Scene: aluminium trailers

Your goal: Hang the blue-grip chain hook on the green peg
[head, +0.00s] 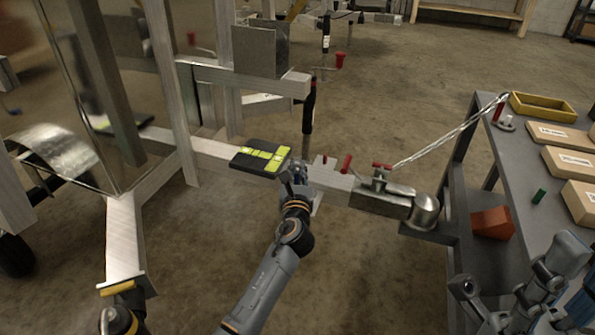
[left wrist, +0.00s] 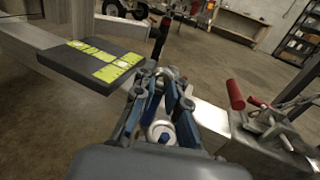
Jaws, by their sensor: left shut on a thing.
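My left gripper (head: 297,172) is over the trailer's aluminium beam, beside a black pad with yellow-green labels. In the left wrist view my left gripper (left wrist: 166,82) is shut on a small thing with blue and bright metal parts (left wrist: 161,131). It looks like the blue-grip chain hook, but the fingers hide most of it.
The black pad (head: 262,157) lies on the beam. A coupler (head: 385,197) with red handles is to the right. A chain (head: 450,138) spans from it to the bench (head: 500,165). Cardboard boxes (head: 570,162) and a yellow tray (head: 541,106) stand on the bench.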

